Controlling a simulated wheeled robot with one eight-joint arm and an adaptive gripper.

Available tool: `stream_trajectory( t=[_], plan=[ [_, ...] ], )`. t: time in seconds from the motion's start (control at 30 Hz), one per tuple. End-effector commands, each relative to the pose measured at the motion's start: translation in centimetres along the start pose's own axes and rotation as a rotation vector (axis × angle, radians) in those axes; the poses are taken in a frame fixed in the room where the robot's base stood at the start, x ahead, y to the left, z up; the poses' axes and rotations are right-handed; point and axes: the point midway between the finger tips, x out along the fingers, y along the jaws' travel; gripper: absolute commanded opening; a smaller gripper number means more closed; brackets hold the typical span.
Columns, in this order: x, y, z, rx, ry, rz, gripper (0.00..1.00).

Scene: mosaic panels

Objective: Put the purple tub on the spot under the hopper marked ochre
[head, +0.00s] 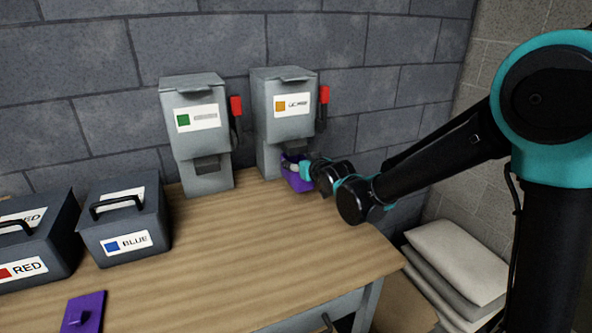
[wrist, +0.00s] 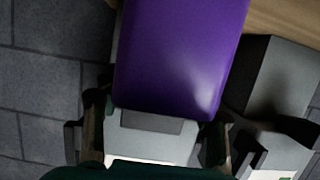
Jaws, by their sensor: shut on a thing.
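The purple tub (head: 297,184) is at the foot of the grey hopper with the ochre square on its label (head: 285,130), below its spout. I cannot tell whether the tub touches the table or the spot, which is hidden. My gripper (head: 305,169) is shut on the tub from the right. In the wrist view the tub (wrist: 182,55) fills the upper middle, and the fingers of my gripper (wrist: 157,130) stand at either side of its near end.
A second hopper with a green label (head: 198,145) stands to the left. Dark boxes marked BLUE (head: 125,220) and RED (head: 38,240) are at the table's left. A purple lid-like piece (head: 88,305) lies at the front. The table (head: 230,245) is clear in the middle.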

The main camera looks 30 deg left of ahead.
Motion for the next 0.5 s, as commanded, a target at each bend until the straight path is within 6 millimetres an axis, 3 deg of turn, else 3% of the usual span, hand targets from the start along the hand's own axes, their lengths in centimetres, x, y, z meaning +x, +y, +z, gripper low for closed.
stream_trajectory(
  t=[0.23, 0.4, 0.5],
  plan=[
    [1.8, 0.0, -0.5, 0.000, 0.000, 0.000, 0.26],
    [2.4, 0.0, 2.2, 0.000, 0.000, 0.000, 0.26],
    [2.6, 0.0, 2.9, 0.000, 0.000, 0.000, 0.26]
  ],
)
